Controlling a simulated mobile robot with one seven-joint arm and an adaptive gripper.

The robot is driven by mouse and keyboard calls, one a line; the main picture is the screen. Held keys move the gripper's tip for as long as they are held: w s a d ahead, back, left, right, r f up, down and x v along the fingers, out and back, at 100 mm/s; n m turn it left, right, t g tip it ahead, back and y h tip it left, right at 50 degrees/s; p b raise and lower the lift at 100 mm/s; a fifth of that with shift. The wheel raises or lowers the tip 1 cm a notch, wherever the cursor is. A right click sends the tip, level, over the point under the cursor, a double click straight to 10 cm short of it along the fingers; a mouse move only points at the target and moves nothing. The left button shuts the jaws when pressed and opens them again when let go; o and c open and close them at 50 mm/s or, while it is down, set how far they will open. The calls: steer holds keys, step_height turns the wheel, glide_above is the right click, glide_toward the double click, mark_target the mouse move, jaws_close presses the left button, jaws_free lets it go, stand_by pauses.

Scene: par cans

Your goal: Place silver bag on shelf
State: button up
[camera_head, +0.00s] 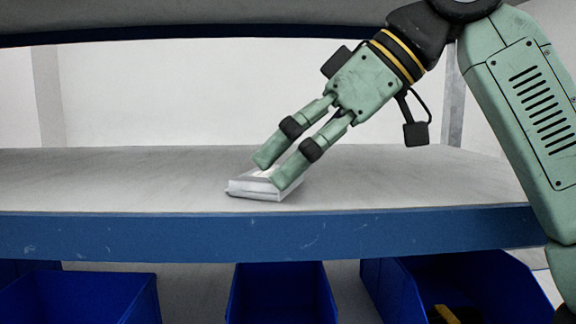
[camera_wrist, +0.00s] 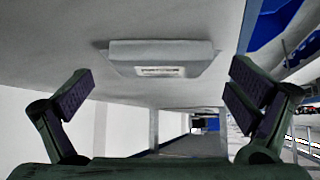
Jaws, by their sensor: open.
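The silver bag (camera_head: 262,188) lies flat on the grey shelf (camera_head: 120,180), near its front edge. My gripper (camera_head: 272,174) reaches down to it from the upper right, with its fingertips right at the bag in the head view. In the wrist view the bag (camera_wrist: 160,58) shows upside down, ahead of and between the two spread fingers (camera_wrist: 160,95), with a visible gap to each finger. The gripper is open and not closed on the bag. The fingers hide part of the bag's top in the head view.
A blue beam (camera_head: 200,237) edges the shelf's front. Blue bins (camera_head: 280,295) stand below it, and the right one (camera_head: 470,285) holds something dark and yellow. An upper shelf (camera_head: 200,20) hangs overhead. The shelf surface left of the bag is clear.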

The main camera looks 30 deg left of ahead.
steer(key=w+d, duration=0.1)
steer(key=d, duration=0.3)
steer(key=w+d+r, duration=0.1)
steer(key=d, duration=0.2)
steer(key=w+d+b, duration=0.1)
steer(key=d, duration=0.3)
steer(key=shift+d+r, duration=0.2)
steer(key=shift+d, duration=0.1)
steer(key=shift+w+d, duration=0.15)
steer(key=shift+d, duration=0.5)
steer(key=shift+f, duration=0.1)
